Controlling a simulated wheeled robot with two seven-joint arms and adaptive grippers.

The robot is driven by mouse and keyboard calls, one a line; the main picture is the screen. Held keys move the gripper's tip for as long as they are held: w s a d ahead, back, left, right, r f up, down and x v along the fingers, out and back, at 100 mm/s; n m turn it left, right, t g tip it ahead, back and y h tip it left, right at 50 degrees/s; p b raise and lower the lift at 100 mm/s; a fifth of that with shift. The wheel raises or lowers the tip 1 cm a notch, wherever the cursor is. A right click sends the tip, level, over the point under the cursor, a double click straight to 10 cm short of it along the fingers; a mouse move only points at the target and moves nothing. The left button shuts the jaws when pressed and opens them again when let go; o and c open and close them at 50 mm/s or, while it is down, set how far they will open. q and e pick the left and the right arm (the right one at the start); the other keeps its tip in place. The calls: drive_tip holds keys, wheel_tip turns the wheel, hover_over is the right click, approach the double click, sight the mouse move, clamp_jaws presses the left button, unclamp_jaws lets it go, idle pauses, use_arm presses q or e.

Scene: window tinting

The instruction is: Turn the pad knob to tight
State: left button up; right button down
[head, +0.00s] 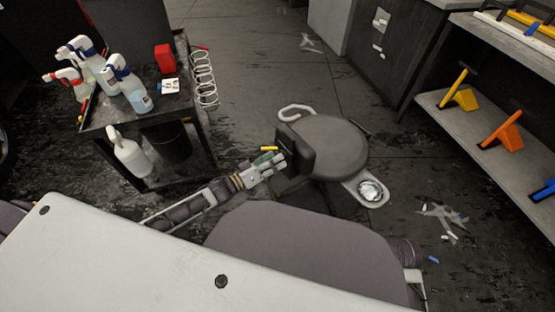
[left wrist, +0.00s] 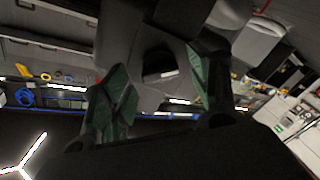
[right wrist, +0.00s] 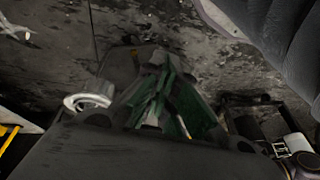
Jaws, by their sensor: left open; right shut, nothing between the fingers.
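A stool with a round dark seat (head: 335,145) stands on the floor, with a dark upright pad (head: 298,150) at its left edge. My left gripper (head: 281,161) is at the near left side of the pad. In the left wrist view its green-lined fingers (left wrist: 158,72) are open. A dark block with a pale mark (left wrist: 160,68), possibly the pad knob, appears between them; I cannot tell whether they touch it. The knob's setting cannot be read. My right gripper (right wrist: 158,100) is shut and empty in the right wrist view.
A black cart (head: 190,125) with several spray bottles (head: 130,88) stands at the left. Shelves (head: 480,125) with yellow and orange tools are at the right. Litter lies on the floor.

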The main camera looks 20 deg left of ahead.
use_arm(q)
drive_tip(key=shift+x, duration=0.95)
drive_tip(key=shift+c, duration=0.3)
drive_tip(key=c, duration=1)
